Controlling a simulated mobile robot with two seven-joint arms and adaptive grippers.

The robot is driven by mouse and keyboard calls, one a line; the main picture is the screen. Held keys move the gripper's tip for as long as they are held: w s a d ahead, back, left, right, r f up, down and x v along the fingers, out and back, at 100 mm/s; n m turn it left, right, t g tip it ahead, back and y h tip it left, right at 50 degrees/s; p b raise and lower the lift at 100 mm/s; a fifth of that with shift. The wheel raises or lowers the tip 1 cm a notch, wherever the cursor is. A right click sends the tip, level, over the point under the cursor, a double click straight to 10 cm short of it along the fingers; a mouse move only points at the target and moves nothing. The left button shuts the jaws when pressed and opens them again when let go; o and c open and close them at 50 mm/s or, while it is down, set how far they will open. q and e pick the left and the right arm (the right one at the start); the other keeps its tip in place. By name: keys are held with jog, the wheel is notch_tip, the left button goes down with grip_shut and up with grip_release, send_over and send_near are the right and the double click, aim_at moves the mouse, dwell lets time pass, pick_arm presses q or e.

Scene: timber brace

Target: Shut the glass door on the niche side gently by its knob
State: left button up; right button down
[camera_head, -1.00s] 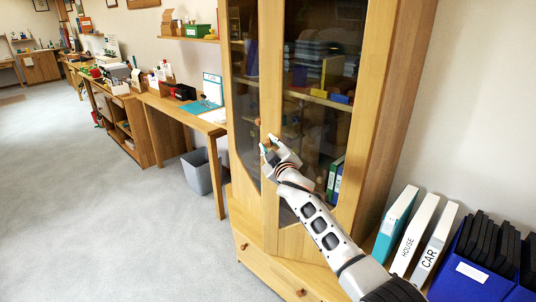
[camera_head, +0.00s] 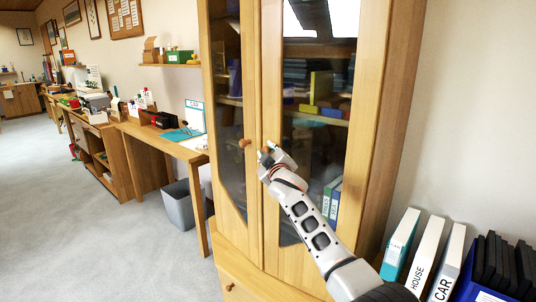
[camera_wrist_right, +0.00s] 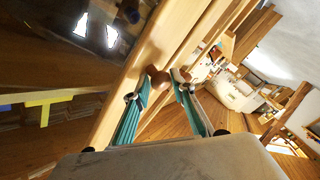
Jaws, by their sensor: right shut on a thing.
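A tall wooden cabinet (camera_head: 392,110) has two glass doors side by side. The left glass door (camera_head: 228,110) has a round wooden knob (camera_head: 243,142) on its stile. The right glass door (camera_head: 315,160) looks almost in line with it; I cannot tell whether it is fully shut. My right gripper (camera_head: 267,154) is at the inner stile of the right door and is shut on a knob, mostly hidden in the head view. In the right wrist view, a brown round knob (camera_wrist_right: 157,78) shows between the teal fingers of my right gripper (camera_wrist_right: 156,88). My left gripper is not in view.
Binders (camera_head: 423,255) and a blue box (camera_head: 480,292) stand at the lower right beside the cabinet. A desk (camera_head: 160,142) and a grey bin (camera_head: 180,205) are to the left. Open floor (camera_head: 60,210) lies at the far left.

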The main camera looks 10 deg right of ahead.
notch_tip(320, 180, up, 2)
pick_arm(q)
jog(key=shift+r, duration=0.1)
pick_arm(e)
jog(key=shift+w, duration=0.1)
jog(key=c, duration=1.9)
grip_release()
jog(key=shift+o, duration=0.9)
jog(key=shift+w+a+f, duration=0.2)
jog(key=shift+w+f, duration=0.35)
jog(key=shift+w+a+f, duration=0.2)
jog(key=shift+w+f, duration=0.3)
jog(key=shift+s+d+r, duration=0.1)
jog(key=shift+s+r, duration=0.05)
jog(key=shift+s+d, duration=0.1)
jog(key=shift+s, duration=0.05)
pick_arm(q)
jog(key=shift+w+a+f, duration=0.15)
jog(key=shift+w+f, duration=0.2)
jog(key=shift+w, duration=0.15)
pick_arm(e)
jog(key=shift+d+f, duration=0.1)
jog(key=shift+f, duration=0.1)
